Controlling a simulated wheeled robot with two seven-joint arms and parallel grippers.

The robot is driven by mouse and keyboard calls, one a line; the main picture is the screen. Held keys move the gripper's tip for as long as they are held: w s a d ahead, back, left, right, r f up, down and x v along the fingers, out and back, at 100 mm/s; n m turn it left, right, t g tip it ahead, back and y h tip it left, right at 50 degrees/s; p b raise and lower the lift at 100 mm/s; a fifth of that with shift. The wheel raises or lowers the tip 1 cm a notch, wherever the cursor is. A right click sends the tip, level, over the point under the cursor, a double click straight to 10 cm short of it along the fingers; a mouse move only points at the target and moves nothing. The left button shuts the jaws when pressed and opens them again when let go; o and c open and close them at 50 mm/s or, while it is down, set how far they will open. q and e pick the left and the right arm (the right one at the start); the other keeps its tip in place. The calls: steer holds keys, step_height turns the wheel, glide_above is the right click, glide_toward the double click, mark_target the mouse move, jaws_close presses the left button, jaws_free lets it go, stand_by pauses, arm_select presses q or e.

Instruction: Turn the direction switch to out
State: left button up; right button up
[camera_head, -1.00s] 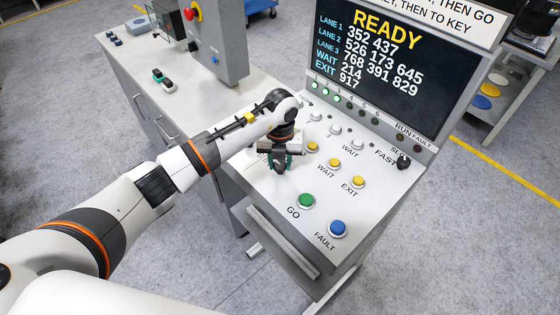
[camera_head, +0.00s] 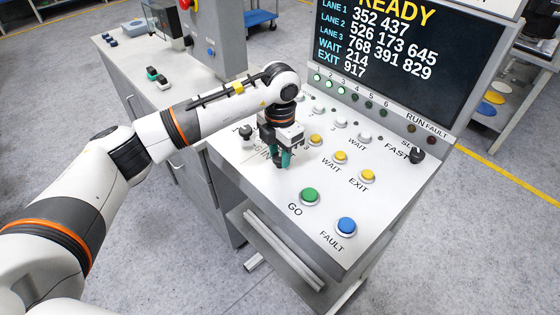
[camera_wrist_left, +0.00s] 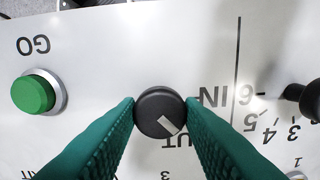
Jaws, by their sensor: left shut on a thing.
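The direction switch is a round dark knob (camera_wrist_left: 160,112) on the sloped white panel, with a pale pointer mark. In the left wrist view the mark points down and to the right, towards a partly hidden label ending in "UT". The "IN" label (camera_wrist_left: 213,97) lies to the right of the knob. My left gripper (camera_head: 283,162) points down at the panel, its green fingers on either side of the knob and shut on it. In the head view the fingers mostly hide the knob. My right gripper is not in view.
A second black knob (camera_head: 247,136) with a number scale stands left of my gripper. The green GO button (camera_head: 310,196), blue FAULT button (camera_head: 347,226) and yellow buttons (camera_head: 340,157) are close by. The screen (camera_head: 390,45) reads READY.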

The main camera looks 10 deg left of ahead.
mark_target(280, 156)
arm_select(q)
steer(key=shift+m+b, duration=1.05)
steer(key=shift+m, duration=0.05)
steer(key=shift+r, duration=0.1)
steer(key=o, duration=1)
steer(key=shift+w+r, duration=0.1)
steer(key=shift+r, duration=0.25)
step_height(280, 156, up, 11)
steer(key=b, duration=0.3)
